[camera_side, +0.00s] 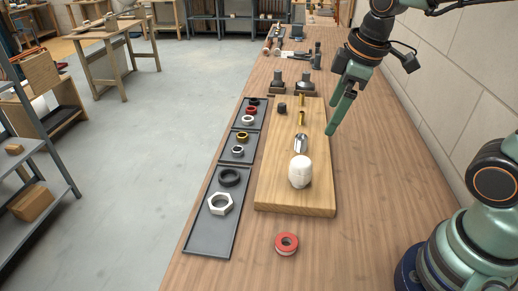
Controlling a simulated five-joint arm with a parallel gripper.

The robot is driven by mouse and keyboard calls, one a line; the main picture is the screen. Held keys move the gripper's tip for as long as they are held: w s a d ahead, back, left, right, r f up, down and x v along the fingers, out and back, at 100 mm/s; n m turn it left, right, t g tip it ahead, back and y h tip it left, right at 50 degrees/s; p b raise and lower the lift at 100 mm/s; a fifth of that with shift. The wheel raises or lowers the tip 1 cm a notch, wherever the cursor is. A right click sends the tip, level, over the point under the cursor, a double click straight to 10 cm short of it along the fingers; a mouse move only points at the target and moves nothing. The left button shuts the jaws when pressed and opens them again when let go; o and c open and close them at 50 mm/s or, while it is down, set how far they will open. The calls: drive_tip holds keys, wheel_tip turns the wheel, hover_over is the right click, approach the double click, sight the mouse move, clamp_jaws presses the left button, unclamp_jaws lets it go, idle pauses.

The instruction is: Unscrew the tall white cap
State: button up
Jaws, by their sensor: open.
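The tall white cap (300,172) stands upright near the front end of a wooden board (285,207) on the workbench. What is under it is hidden. My gripper (333,128) hangs above the right edge of the board, behind and to the right of the cap, apart from it. It points down and holds nothing that I can see. Its fingers overlap in this view, so the gap between them is hard to make out.
A silver fitting (301,143), brass fittings (301,118) and a small black cap (282,109) stand on the board behind the white cap. Dark trays (201,238) with rings and nuts lie along the left.

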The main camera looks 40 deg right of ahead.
sight(302, 161)
drive_tip(key=w+f+n+g, duration=0.1)
drive_tip(key=f+n, duration=0.1)
drive_tip(key=n, duration=0.1)
drive_tip(key=w+a+f+n+g, duration=0.1)
drive_tip(key=w+f+n, duration=0.1)
drive_tip(key=n, duration=0.2)
drive_tip(key=w+a+f+n+g, duration=0.1)
drive_tip(key=w+f+n, duration=0.1)
drive_tip(key=n, duration=0.1)
drive_tip(key=shift+a, duration=0.25)
wheel_tip(302, 161, down, 12)
drive_tip(key=shift+r, duration=0.1)
drive_tip(key=c, duration=1.3)
drive_tip(key=n, duration=0.6)
drive_tip(key=shift+r, duration=0.1)
drive_tip(key=n, duration=0.6)
drive_tip(key=shift+r, duration=0.1)
drive_tip(key=o, duration=1.3)
